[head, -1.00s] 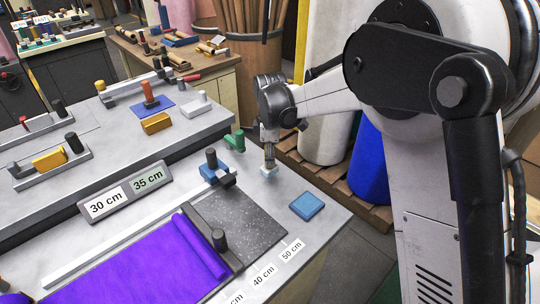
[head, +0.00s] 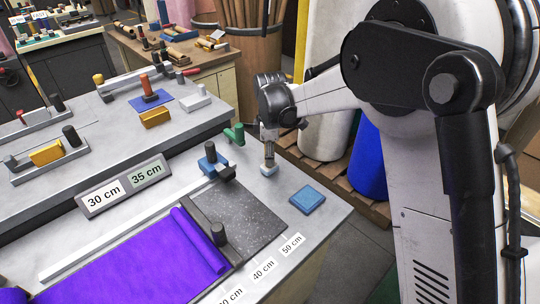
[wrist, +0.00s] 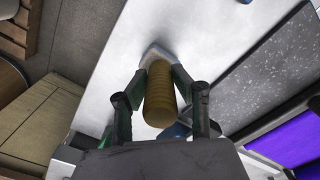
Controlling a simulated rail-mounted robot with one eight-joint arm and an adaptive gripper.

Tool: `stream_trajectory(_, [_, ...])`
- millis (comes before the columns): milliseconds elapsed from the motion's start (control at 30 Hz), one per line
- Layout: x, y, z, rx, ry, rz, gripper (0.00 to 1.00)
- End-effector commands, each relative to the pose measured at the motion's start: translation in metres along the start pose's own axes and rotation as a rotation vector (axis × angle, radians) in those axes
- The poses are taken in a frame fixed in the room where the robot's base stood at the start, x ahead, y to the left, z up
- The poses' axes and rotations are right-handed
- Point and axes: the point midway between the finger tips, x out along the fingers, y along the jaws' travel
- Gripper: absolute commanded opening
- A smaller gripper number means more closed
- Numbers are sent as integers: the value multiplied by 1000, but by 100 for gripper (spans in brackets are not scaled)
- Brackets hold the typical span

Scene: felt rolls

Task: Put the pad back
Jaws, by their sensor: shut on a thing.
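The pad (head: 268,170) shows in the head view as a small pale block under my gripper (head: 268,153), close to the bench top. In the wrist view my gripper (wrist: 160,95) is shut on its ribbed yellow-brown handle (wrist: 160,98), one finger on each side. The pad's whitish base (wrist: 154,54) shows beyond the handle. I cannot tell whether the base touches the bench. A flat blue square (head: 308,199) lies on the bench to the right of the pad, with bare surface between them.
A purple felt roll (head: 198,241) lies partly unrolled at the front left, beside a speckled dark plate (head: 240,208). The bench edge is at right.

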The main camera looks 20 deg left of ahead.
Motion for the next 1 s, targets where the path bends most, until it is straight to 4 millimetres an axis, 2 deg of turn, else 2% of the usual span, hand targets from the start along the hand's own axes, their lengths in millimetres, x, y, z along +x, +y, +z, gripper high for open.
stream_trajectory(467, [7,0,0,0,0,0,0])
stream_trajectory(500, [7,0,0,0,0,0,26])
stream_trajectory(667, [6,0,0,0,0,0,47])
stream_trajectory(1000, [6,0,0,0,0,0,47])
